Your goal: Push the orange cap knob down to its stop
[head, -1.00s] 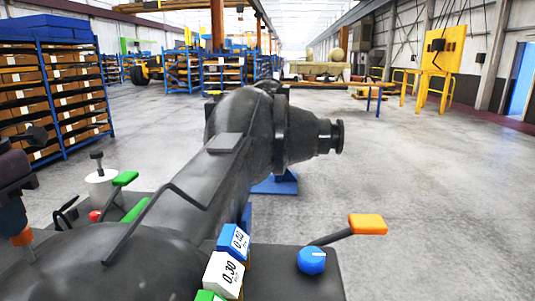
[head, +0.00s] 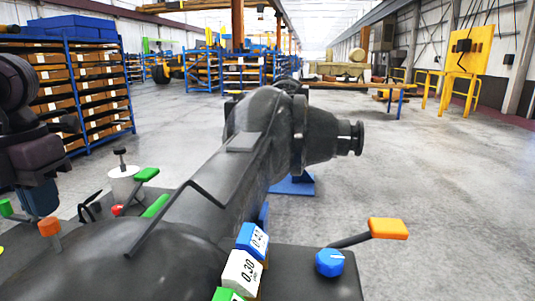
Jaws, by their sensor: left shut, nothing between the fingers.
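The orange cap knob (head: 49,226) stands on a short grey stem at the lower left of the head view. My left gripper (head: 39,211) comes down from the left edge, with blue at its lower end. It is shut and empty, and its tip is just above and slightly left of the knob in the picture. I cannot tell whether it touches the knob. The dark arm covers the area behind it. My right gripper is not in view.
A large dark casting (head: 255,150) runs through the middle. An orange-handled lever (head: 388,228), a blue dial (head: 330,263) and labelled blocks (head: 242,272) are to the right. Shelving (head: 85,90) is behind.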

